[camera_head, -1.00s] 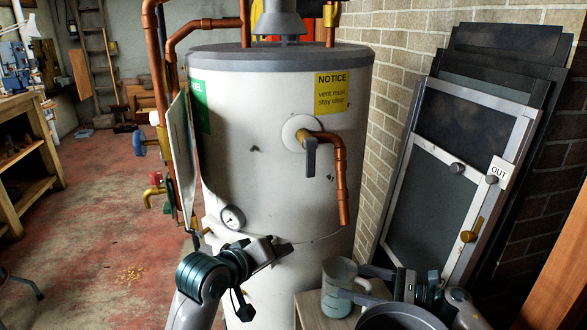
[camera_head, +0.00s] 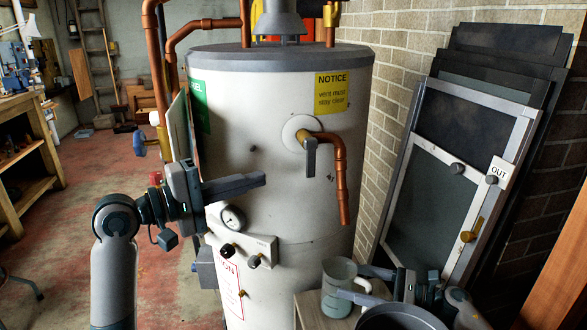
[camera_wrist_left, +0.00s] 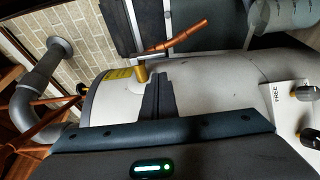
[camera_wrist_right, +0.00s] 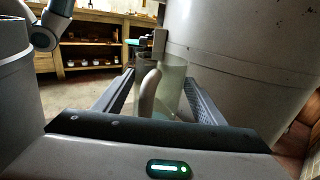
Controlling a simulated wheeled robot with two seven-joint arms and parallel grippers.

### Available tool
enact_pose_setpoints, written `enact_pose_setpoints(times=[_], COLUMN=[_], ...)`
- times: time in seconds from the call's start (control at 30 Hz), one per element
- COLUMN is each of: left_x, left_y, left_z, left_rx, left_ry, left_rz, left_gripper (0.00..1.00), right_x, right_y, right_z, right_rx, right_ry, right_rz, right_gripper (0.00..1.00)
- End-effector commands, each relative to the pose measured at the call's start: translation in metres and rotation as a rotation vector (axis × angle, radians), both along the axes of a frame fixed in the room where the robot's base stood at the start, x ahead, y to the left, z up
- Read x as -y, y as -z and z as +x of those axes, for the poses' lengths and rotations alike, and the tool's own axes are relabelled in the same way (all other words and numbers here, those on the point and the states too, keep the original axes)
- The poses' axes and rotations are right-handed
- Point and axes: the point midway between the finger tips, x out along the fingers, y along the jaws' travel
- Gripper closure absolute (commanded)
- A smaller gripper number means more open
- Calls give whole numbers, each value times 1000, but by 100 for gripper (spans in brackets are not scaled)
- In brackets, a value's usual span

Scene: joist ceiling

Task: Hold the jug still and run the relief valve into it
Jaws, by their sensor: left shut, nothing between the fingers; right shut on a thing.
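The relief valve, with its grey lever (camera_head: 311,158) hanging down, sits on the white tank (camera_head: 255,130). Its copper discharge pipe (camera_head: 341,185) bends down and ends above the clear jug (camera_head: 338,300), with a gap between. In the left wrist view the brass valve body (camera_wrist_left: 141,73) and copper pipe (camera_wrist_left: 176,38) show beyond the fingers. My left gripper (camera_head: 262,180) is shut and empty, left of the lever and apart from it. My right gripper (camera_head: 368,283) is shut on the jug's handle; the handle (camera_wrist_right: 150,95) stands between its fingers in the right wrist view.
The jug stands on a small wooden stand (camera_head: 308,310). A gauge (camera_head: 232,217) and a control panel (camera_head: 250,248) are on the tank below my left gripper. A dark round bin (camera_head: 400,318) is at the front. Framed panels (camera_head: 455,160) lean on the brick wall.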

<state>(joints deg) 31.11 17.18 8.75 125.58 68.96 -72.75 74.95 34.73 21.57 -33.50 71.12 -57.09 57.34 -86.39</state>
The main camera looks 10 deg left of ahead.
Motion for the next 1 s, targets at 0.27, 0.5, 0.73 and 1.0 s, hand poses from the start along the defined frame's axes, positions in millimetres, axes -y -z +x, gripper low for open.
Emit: enact_pose_setpoints(times=[0.27, 0.5, 0.73, 1.0], left_x=[2, 15, 41, 67], left_y=[1, 1, 0, 1], left_z=[2, 13, 35, 60], left_rx=[0, -1, -1, -2], left_ry=[0, 1, 1, 0], left_rz=[1, -1, -1, 1], left_gripper=[100, 100, 100, 100], right_x=[0, 0, 0, 0], right_y=[0, 0, 0, 0], right_z=[0, 0, 0, 0], right_rx=[0, 0, 0, 0], right_ry=[0, 0, 0, 0], right_rz=[0, 0, 0, 0], right_gripper=[64, 64, 64, 64])
